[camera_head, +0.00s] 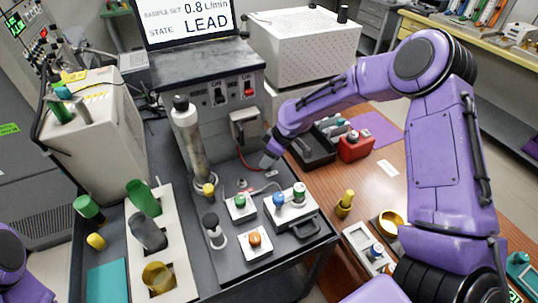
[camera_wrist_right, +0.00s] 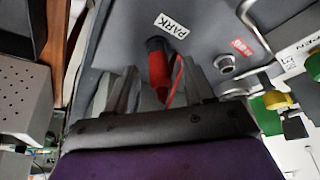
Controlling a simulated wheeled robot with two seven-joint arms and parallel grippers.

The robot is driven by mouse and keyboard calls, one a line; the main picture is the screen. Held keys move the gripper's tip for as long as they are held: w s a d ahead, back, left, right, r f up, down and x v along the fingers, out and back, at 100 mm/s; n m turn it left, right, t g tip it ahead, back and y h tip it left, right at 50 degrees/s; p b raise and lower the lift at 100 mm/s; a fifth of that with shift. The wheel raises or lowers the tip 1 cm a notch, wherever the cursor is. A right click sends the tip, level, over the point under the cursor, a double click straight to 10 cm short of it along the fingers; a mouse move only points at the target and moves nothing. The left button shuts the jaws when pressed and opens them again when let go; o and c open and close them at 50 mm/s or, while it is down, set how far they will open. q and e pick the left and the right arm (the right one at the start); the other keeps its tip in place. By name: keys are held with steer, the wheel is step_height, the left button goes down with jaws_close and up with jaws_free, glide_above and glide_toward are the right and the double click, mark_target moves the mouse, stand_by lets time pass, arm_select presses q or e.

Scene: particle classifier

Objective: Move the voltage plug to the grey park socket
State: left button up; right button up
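My right gripper (camera_head: 268,162) reaches down to the dark deck in front of the grey instrument. In the right wrist view its two fingers (camera_wrist_right: 158,92) stand apart, with a gap on each side of the red voltage plug (camera_wrist_right: 158,72). The plug's dark end is against the deck beside the PARK label (camera_wrist_right: 172,25), and a red cable runs along it. The socket itself is hidden under that end, so I cannot tell how fully it is seated. An empty round metal socket (camera_wrist_right: 225,63) sits to the right by a red label. My left gripper is out of view.
A tall grey cylinder (camera_head: 190,140) stands left of my right gripper. Valve blocks with green (camera_head: 240,202), blue and orange knobs sit in front. A red box (camera_head: 355,147) and a black tray (camera_head: 314,150) lie to the right.

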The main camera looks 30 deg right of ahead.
steer(key=b+v, duration=0.1)
steer(key=v, duration=0.9)
steer(key=shift+r, duration=0.25)
steer(key=shift+d, duration=0.1)
steer(key=shift+s+f, duration=0.1)
